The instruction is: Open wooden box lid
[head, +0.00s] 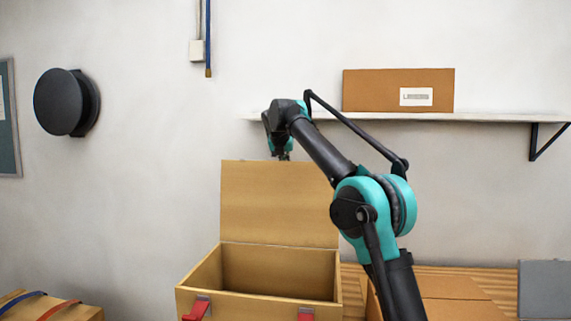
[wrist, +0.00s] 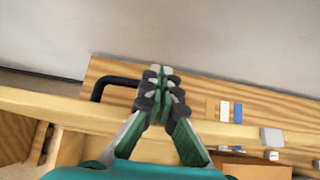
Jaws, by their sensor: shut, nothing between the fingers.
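The wooden box (head: 250,306) stands in the lower middle of the head view, with its inside showing. Its lid (head: 270,205) stands raised, close to upright, at the back of the box. Two red latches (head: 197,308) are on the front. My gripper (head: 283,154) is at the lid's top edge, its tips partly hidden there. In the wrist view my gripper (wrist: 161,74) has its fingers together and empty. A pale wooden edge (wrist: 50,106), likely the lid's, crosses beneath it. I cannot tell whether they touch.
A shelf (head: 490,117) with a cardboard box (head: 372,90) is on the wall behind. Another cardboard box (head: 455,288) lies right of the wooden box. A grey panel (head: 545,290) is far right. The wrist view shows a black handle-like bar (wrist: 118,80) beyond the pale edge.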

